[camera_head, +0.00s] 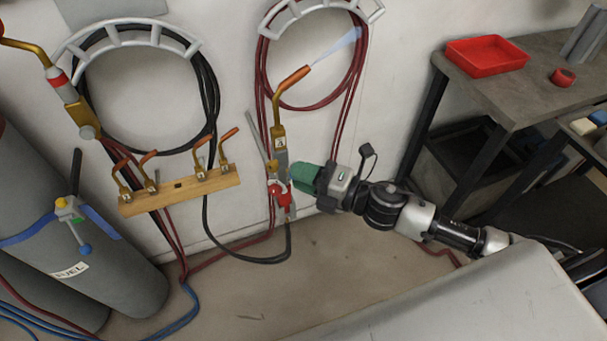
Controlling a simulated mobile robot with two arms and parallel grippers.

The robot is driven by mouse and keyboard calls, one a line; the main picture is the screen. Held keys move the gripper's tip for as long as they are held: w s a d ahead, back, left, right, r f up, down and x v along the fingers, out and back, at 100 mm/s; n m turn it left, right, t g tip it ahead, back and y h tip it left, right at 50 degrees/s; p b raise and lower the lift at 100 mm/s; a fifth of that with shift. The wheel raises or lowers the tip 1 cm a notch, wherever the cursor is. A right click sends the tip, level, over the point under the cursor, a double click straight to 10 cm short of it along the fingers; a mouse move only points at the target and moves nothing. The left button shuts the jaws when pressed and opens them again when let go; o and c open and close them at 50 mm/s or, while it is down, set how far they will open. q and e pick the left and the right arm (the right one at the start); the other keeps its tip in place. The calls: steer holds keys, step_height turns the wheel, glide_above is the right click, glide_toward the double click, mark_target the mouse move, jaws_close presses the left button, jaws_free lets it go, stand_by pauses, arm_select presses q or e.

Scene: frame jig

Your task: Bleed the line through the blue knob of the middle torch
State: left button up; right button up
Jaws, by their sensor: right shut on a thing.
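The middle torch (279,137) hangs upright on the wall in front of the red hose coil, with a brass body, an "A" label and a copper tip angled up to the right. A pale bluish plume (337,46) spreads from its tip. Red knob parts (284,198) show low on its handle. My right gripper (294,178), with green jaws, comes from the right and is shut at the torch's valve area. Its jaws hide what they hold, and no blue knob shows on this torch. My left gripper is not in view.
A wooden rack (180,192) with several copper tips is on the wall to the left. Another brass torch (78,108) hangs at the upper left. Grey cylinders (85,290) stand lower left. A workbench (485,97) with a red tray (487,55) is at right. Hoses cross the floor.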

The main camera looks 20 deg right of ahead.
steer(key=shift+n, duration=0.6)
steer(key=o, duration=0.9)
steer(key=shift+b+v, duration=1.75)
steer(key=shift+v, duration=3.65)
steer(key=shift+f, duration=0.1)
